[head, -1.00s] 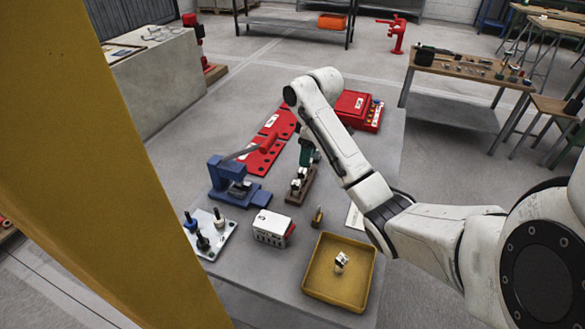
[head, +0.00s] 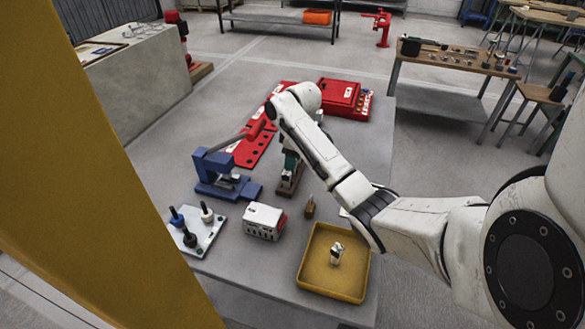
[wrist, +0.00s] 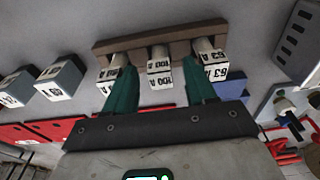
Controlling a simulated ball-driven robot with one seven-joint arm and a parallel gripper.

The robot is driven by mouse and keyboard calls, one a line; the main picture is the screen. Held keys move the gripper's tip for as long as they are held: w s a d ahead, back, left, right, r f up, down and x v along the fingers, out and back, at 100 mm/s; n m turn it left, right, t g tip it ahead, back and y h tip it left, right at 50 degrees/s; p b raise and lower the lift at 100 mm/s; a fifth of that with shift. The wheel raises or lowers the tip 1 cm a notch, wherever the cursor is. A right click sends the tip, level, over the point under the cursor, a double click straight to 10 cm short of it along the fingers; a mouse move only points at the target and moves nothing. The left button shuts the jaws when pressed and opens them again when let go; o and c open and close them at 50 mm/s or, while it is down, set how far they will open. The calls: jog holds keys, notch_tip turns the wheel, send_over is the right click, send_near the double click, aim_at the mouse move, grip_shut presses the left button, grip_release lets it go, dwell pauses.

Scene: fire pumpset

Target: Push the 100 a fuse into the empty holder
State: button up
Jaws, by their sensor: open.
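My gripper (wrist: 160,82) is open, its two teal fingers pointing at a wooden rack (wrist: 180,46) of white fuses in the wrist view. The middle fuse (wrist: 159,68), marked 100 A, lies between the fingertips, with a gap on each side. A fuse that also seems to read 100 A (wrist: 108,74) is by the left finger, and a 63 A fuse (wrist: 213,66) is by the right one. In the head view my gripper (head: 291,163) is low over the rack (head: 289,182), and the fuses are mostly hidden. I cannot make out an empty holder.
A yellow tray (head: 303,281) holds a small white part (head: 337,254). A white box with a red side (head: 264,221) stands left of it. A blue press (head: 222,180), a plate with black knobs (head: 196,240) and a red case (head: 338,97) share the table.

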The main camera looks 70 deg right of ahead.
jog(key=shift+f, duration=0.65)
jog(key=shift+c, duration=0.4)
grip_shut()
jog(key=shift+r, duration=0.1)
